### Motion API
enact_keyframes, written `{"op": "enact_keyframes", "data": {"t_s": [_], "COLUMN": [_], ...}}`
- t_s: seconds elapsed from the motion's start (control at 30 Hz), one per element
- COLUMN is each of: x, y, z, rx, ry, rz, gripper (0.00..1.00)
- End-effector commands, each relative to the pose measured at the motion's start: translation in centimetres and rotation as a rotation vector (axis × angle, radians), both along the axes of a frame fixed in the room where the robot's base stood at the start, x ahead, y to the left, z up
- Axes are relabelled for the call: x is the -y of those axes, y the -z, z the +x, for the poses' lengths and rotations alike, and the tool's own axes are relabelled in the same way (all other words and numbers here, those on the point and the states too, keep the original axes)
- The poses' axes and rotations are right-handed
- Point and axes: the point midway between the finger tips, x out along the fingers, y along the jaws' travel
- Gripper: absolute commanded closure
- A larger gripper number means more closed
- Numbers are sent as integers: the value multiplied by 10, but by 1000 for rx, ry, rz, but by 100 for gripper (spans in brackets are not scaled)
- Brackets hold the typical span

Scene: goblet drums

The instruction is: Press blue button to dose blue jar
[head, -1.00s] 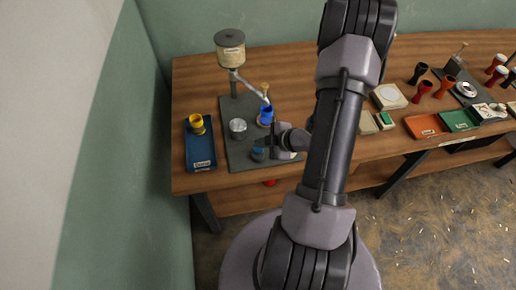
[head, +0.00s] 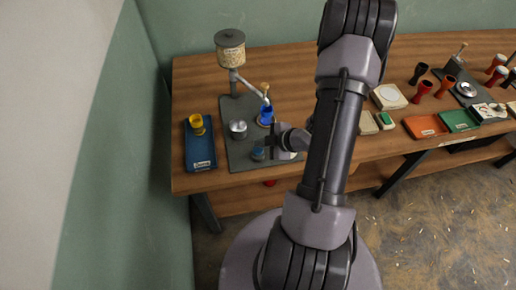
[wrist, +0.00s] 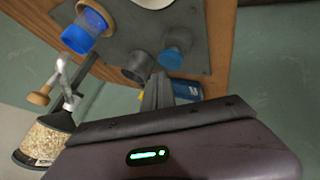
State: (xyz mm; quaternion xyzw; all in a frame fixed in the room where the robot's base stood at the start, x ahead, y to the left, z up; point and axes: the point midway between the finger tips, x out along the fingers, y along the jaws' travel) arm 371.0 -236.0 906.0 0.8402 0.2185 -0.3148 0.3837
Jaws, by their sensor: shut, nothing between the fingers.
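The blue jar (head: 266,116) is a goblet shape standing on the dark base plate under the dispenser's spout; it also shows in the wrist view (wrist: 85,28). The blue button (head: 257,154) is a short round post near the front of the plate, and it shows in the wrist view (wrist: 172,54). My gripper (head: 274,142) is shut and empty just right of the button in the head view. In the wrist view its fingertips (wrist: 158,78) lie close to the button; whether they touch it I cannot tell.
A hopper (head: 230,52) of pale grains stands at the back of the plate, with a wooden-knobbed arm. A metal cylinder (head: 238,128) stands beside the button. A blue tray (head: 199,155) with a yellow goblet (head: 197,122) is at left. Scales, trays and red goblets fill the right.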

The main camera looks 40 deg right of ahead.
Motion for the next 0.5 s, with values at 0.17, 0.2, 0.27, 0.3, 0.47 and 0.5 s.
{"op": "enact_keyframes", "data": {"t_s": [0.17,0.2,0.27,0.3,0.47,0.5], "x": [0,0,0,0,0,0], "y": [0,0,0,0,6,8], "z": [0,0,0,0,0,0], "rx": [0,0,0,0,0,0], "ry": [0,0,0,0,0,0], "rz": [0,0,0,0,0,0], "gripper": [100,100,100,100,100,100]}}
